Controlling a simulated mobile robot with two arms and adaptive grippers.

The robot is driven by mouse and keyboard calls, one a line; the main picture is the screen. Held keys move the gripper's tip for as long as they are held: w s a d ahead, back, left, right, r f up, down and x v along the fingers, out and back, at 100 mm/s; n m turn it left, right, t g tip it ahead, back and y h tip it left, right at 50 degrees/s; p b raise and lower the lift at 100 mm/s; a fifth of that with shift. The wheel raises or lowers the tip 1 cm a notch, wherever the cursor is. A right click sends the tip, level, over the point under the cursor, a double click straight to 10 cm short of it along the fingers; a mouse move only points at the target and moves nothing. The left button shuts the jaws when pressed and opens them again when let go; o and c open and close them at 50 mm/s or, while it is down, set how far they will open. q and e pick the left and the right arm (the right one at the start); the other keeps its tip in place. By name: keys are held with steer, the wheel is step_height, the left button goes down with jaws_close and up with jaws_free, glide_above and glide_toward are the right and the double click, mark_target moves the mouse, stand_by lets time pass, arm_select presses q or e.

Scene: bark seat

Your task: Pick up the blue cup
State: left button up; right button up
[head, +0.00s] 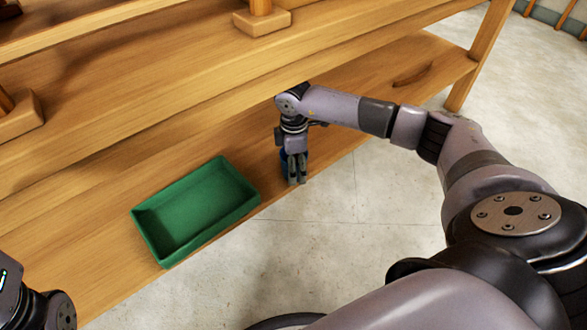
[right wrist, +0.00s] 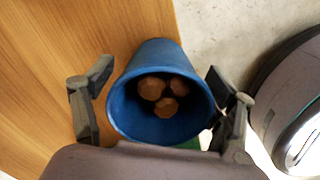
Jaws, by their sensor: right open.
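The blue cup (right wrist: 155,57) shows large in the right wrist view, with its mouth toward the camera. Three brown rounded pieces (right wrist: 166,104) lie inside it. In the head view only a sliver of the cup (head: 284,158) shows behind my right gripper (head: 297,178), near the front edge of the wooden bench. In the right wrist view the right gripper (right wrist: 160,76) is open, with one finger on each side of the cup. Whether the fingers touch its wall is hard to tell. My left gripper is not in view; only part of my left arm shows at the lower left.
A green tray (head: 145,222), seemingly empty, sits on the wooden bench (head: 100,190) to the left of the cup. A brown curved item (head: 413,75) lies on the bench at the right. Wooden posts stand behind. Pale floor lies in front of the bench edge.

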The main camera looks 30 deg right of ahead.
steer(key=shift+f, duration=0.35)
steer(key=c, duration=1.2)
